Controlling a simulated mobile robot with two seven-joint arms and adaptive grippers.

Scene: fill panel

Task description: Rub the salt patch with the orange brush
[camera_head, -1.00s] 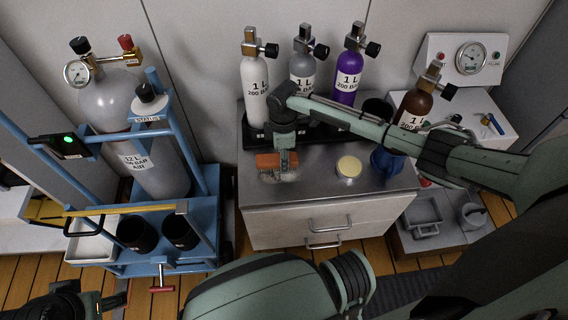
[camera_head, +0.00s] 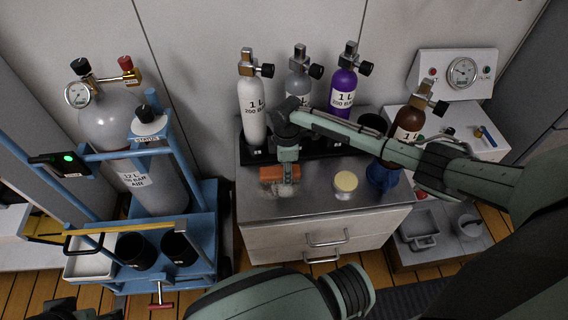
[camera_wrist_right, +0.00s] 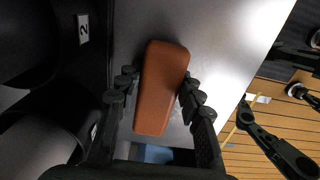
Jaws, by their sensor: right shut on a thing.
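The orange brush (camera_head: 271,173) is on or just above the steel cabinet top (camera_head: 310,202), in front of the small cylinders. My right gripper (camera_head: 288,176) points down and is shut on it. In the right wrist view the brush (camera_wrist_right: 163,80) lies between the two fingers of the right gripper (camera_wrist_right: 160,88). A faint pale patch (camera_head: 284,189), probably the salt, shows at the brush's front edge. The brush and fingers hide part of it, and I cannot tell whether the bristles touch it. My left gripper (camera_head: 65,309) is only partly in view at the bottom left.
White, grey and purple cylinders (camera_head: 253,103) stand in a black rack behind the brush. A round cream-topped thing (camera_head: 346,182) and a blue container (camera_head: 383,176) are to the right. A brown cylinder (camera_head: 407,122) stands beyond. A blue trolley (camera_head: 203,240) is at left.

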